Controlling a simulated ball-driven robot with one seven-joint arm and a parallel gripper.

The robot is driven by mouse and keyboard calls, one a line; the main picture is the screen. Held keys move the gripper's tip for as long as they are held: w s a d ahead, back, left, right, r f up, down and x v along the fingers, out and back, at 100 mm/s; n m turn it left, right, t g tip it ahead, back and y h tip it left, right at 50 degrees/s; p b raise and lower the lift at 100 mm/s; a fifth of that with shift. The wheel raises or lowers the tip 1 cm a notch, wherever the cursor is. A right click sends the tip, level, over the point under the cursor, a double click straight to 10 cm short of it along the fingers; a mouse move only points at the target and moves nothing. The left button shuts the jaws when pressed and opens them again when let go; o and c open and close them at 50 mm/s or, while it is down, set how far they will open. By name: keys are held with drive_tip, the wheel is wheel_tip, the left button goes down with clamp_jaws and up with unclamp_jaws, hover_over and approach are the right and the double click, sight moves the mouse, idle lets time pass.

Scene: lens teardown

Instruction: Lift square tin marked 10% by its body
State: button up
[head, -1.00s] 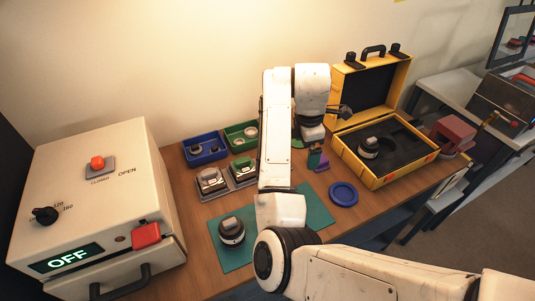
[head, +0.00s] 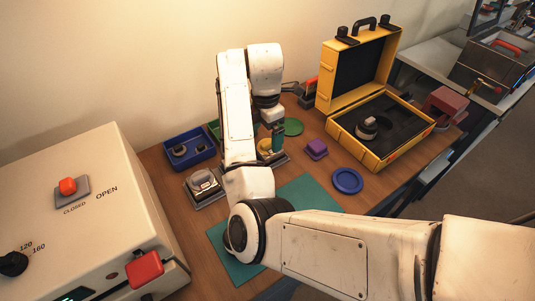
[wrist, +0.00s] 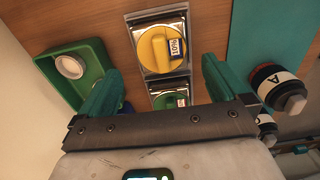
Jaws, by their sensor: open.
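The square tin with a yellow round top (wrist: 162,47) stands on the wooden table in the wrist view. Its small white label appears upside down and seems to read 10%. In the head view the tin's yellow top (head: 264,146) is partly hidden behind my arm and gripper. My gripper (wrist: 160,66) is open, with one green finger on each side of the tin in the picture. Nothing is between the fingers in their grip, and I cannot tell how far above the tin they are. A similar tin with a green top (wrist: 172,100) adjoins it.
A green tray (wrist: 85,78) with a white ring lies left in the wrist view; a black-and-red part marked A (wrist: 272,86) is right. The head view shows a blue tray (head: 190,148), silver-topped tin (head: 203,184), purple block (head: 316,149), blue dish (head: 347,180) and yellow case (head: 378,155).

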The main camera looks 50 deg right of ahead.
sight(269, 142)
drive_tip(key=shift+s+d+f, duration=0.15)
drive_tip(key=shift+f, duration=1.15)
drive_tip(key=shift+s+d+f, duration=0.1)
drive_tip(key=shift+f, duration=1.2)
drive_tip(key=shift+c, duration=0.5)
drive_tip(key=c, duration=1)
drive_tip(key=shift+o, duration=0.2)
drive_tip(key=shift+r, duration=0.1)
